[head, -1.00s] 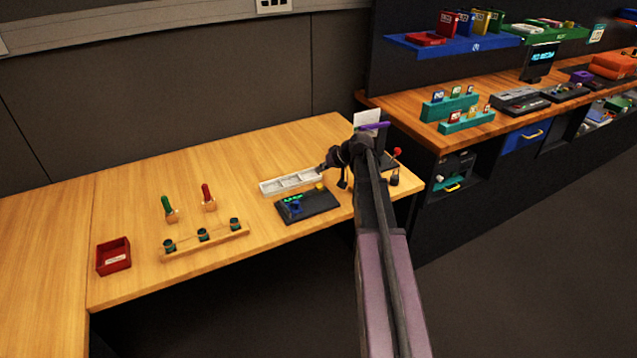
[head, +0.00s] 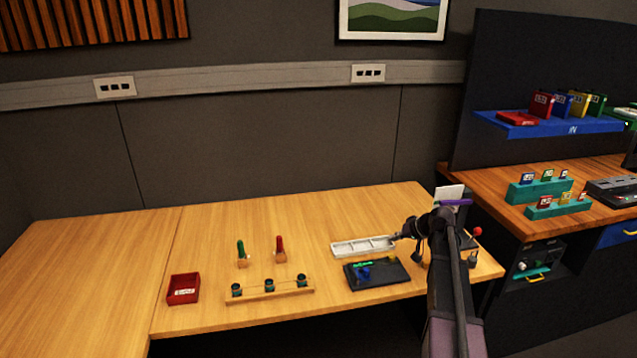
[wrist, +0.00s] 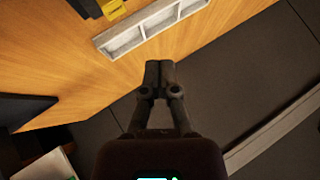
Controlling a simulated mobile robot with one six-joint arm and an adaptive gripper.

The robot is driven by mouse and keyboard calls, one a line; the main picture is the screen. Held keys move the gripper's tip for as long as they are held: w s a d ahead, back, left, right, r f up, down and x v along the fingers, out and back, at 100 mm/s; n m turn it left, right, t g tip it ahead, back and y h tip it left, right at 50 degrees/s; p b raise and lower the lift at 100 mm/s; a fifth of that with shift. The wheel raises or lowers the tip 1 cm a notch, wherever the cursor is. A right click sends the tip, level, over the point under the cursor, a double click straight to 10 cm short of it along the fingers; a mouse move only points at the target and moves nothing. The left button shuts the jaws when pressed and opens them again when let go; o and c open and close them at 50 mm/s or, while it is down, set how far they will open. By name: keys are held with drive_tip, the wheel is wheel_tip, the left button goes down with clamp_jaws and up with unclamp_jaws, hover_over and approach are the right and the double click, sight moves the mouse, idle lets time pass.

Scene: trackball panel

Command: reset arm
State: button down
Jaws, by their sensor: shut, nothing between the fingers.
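My gripper (wrist: 159,75) is shut and empty in the wrist view, with its fingertips together just short of the white compartment tray (wrist: 150,27). In the head view my gripper (head: 396,238) is small and partly hidden by my arm, near the right end of the white tray (head: 363,246). The dark trackball panel (head: 377,273) lies on the table in front of the tray, left of my arm. It has a green display and a blue part.
A red box (head: 183,289), a wooden rack with several dark cups (head: 268,290), a green-handled tool (head: 241,252) and a red-handled tool (head: 280,249) stand on the wooden table (head: 110,275). A red-knobbed joystick (head: 477,232) is right of my arm. A shelving bench stands at right.

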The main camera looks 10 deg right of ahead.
drive_tip(key=s+a+f+n+g+h+p, duration=0.1)
drive_tip(key=s+a+g+h+p, duration=0.3)
drive_tip(key=s+a, duration=1.9)
drive_tip(key=s+g+h, duration=0.1)
drive_tip(key=s+g, duration=0.1)
drive_tip(key=g, duration=0.1)
drive_tip(key=shift+s+a+h, duration=0.2)
drive_tip(key=shift+a+h, duration=0.05)
drive_tip(key=shift+h, duration=0.05)
